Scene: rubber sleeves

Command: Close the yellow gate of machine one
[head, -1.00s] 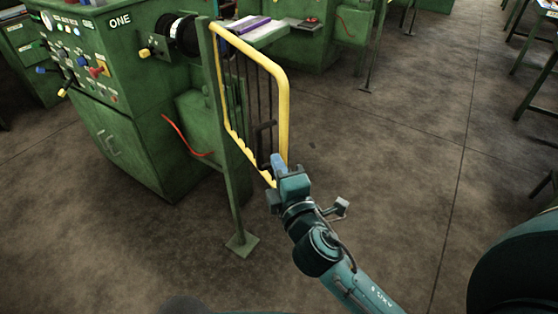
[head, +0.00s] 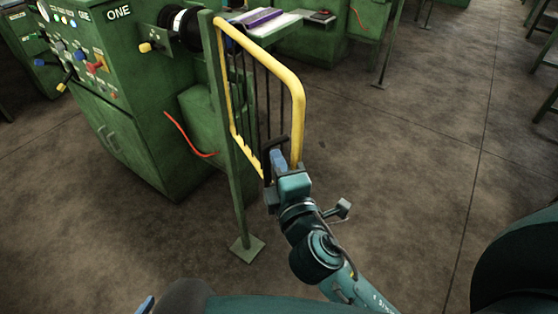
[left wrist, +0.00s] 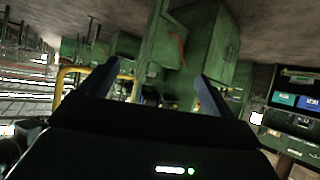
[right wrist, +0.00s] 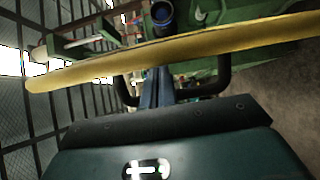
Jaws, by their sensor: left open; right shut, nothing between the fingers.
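The yellow gate (head: 297,115) has a yellow tube frame and dark bars. It hangs from a green post (head: 222,100) beside machine one (head: 140,110) and stands swung out from it. A dark handle (head: 284,139) sits low near its free edge. My right gripper (head: 279,157) is shut and empty at that handle. In the right wrist view its closed fingers (right wrist: 157,75) point at the yellow bar (right wrist: 200,47), between the handle's two legs (right wrist: 224,80); contact is unclear. My left gripper (left wrist: 153,76) is open and empty; the gate (left wrist: 62,85) shows to its left.
The post stands on a green foot plate (head: 246,249). A red cable (head: 188,138) hangs by the machine. A side table (head: 262,24) with a purple item stands behind the gate. The concrete floor (head: 400,150) right of the gate is clear.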

